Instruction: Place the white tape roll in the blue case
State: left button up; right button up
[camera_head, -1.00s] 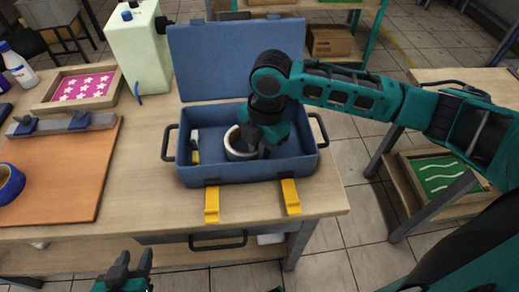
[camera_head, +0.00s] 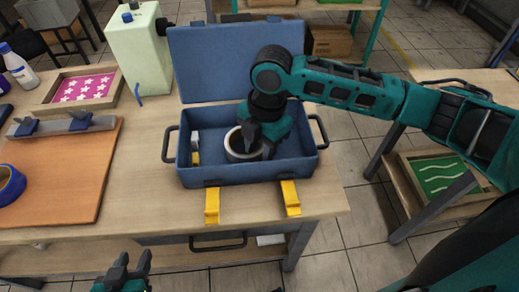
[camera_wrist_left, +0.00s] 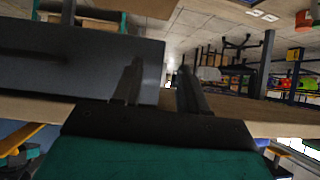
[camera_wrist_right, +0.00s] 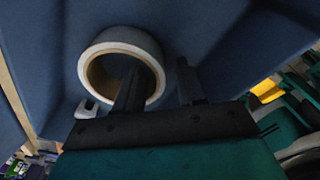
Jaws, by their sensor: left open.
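A gap shows between the outer finger and the roll. My left gripper (camera_head: 131,264) is open and empty, low in front of the table.
A small white and yellow tool (camera_head: 195,150) lies in the case's left part. The case lid (camera_head: 235,62) stands open behind. A blue tape roll (camera_head: 10,185) lies on the orange board (camera_head: 60,185).

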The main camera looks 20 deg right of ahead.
notch_tip(320, 180, up, 11)
jog(key=d+p, duration=0.1)
jog(key=shift+d+p, duration=0.15)
jog(key=shift+p, duration=0.25)
jog(key=shift+w+f, duration=0.1)
